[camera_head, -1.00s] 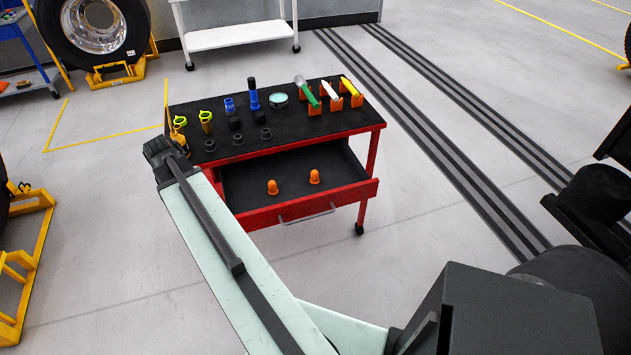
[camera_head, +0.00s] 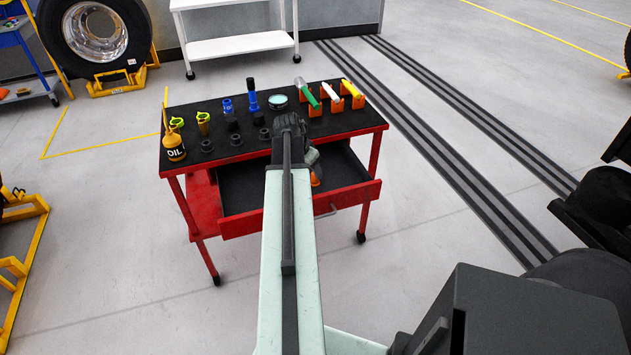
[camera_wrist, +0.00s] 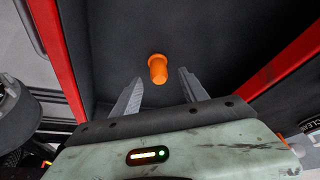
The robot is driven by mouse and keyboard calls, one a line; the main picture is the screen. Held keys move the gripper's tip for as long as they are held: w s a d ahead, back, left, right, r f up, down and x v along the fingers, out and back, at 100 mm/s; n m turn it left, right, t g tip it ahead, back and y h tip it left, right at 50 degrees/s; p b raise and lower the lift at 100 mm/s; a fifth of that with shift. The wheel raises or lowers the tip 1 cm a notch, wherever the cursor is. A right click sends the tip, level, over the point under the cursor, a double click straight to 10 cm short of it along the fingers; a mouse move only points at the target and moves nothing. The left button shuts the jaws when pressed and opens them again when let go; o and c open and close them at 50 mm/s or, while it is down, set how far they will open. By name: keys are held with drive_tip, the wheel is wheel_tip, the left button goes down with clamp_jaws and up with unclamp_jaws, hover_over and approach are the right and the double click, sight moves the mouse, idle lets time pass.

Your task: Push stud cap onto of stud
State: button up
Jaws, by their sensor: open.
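An orange stud cap (camera_wrist: 158,69) stands on the dark drawer floor in the wrist view. My gripper (camera_wrist: 160,78) is open, with one finger on each side of the near end of the cap and a gap to both. In the head view my gripper hangs over the open drawer (camera_head: 240,197) of the red cart, mostly hidden by my arm. One orange cap (camera_head: 315,180) shows just right of my arm there. Which cap lies before my fingers is hard to tell. No stud can be made out clearly.
The drawer's red walls flank my gripper in the wrist view. A wheel (camera_head: 95,38) on a yellow stand is at the back left.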

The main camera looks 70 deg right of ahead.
sight(313, 174)
drive_tip(key=b+x, duration=0.4)
drive_tip(key=x, duration=0.1)
drive_tip(key=shift+f+b, duration=0.15)
drive_tip(key=shift+b, duration=0.25)
clamp_jaws()
drive_tip(key=shift+r+p, duration=0.3)
wheel_tip(313, 174, up, 10)
drive_tip(key=p, duration=1)
drive_tip(key=shift+f, duration=0.1)
